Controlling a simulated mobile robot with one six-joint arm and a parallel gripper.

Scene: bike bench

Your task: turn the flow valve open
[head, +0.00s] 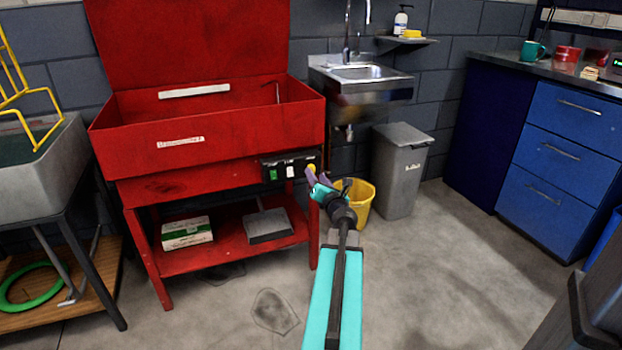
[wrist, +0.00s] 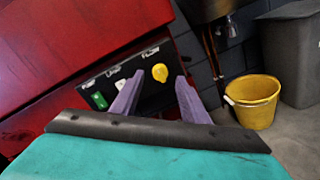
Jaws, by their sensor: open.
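The flow valve is a yellow knob (wrist: 160,72) under a "Flow" label on a black control panel (wrist: 93,77). The panel is on the front of the red parts washer (head: 208,132), and the knob also shows in the head view (head: 311,168). My gripper (wrist: 155,85) is open, its two purple fingers pointing at the panel. In the wrist view the knob appears between the fingertips. I cannot tell whether the fingers touch it. In the head view my gripper (head: 318,180) is just in front of the panel's right end.
A green switch (wrist: 99,100) and a white switch (wrist: 121,84) sit left of the knob on the panel. A yellow bucket (head: 358,203) and a grey bin (head: 401,170) stand to the right. The floor in front is mostly clear.

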